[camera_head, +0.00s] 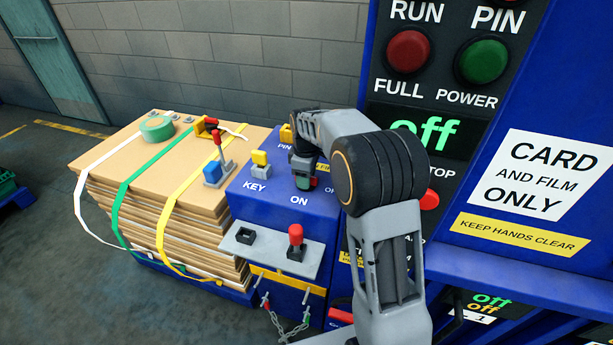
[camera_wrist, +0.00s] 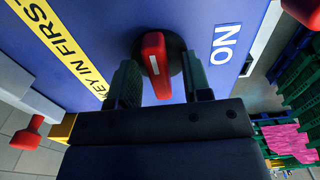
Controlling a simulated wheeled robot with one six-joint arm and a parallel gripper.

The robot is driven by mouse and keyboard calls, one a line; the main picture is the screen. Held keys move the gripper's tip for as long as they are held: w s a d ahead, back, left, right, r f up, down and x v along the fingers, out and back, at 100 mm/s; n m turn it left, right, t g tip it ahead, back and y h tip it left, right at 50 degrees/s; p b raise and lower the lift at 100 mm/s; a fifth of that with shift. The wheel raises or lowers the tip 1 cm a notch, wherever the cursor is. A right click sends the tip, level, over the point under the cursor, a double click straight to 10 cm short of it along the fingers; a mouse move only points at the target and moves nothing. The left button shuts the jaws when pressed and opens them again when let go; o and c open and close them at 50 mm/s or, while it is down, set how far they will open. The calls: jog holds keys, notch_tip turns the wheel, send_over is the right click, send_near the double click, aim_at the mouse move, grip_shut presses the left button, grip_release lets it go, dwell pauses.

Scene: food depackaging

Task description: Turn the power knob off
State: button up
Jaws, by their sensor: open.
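The power knob (camera_wrist: 155,66) is a red bar with a white line on a dark round base. It is on the blue panel (camera_wrist: 110,25) in the wrist view, between a yellow "KEY IN FIRST" strip and the "ON" label (camera_wrist: 226,42). Its bar runs roughly up and down the picture. My gripper (camera_wrist: 160,82) is open, with one dark finger on each side of the knob. I cannot tell whether either finger touches it. In the head view my gripper (camera_head: 304,172) is over the blue box's top, largely hiding the knob.
A yellow-topped key block (camera_head: 260,163) stands left of my gripper. A red-handled lever (camera_head: 296,240) is on the grey front shelf. Strapped cardboard (camera_head: 150,165) is stacked at left. The large blue machine at right has a display reading "Off" (camera_head: 424,132).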

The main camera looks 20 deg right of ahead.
jog(key=shift+r, duration=0.1)
notch_tip(320, 180, up, 14)
jog(key=shift+f, duration=0.2)
dwell(0.5)
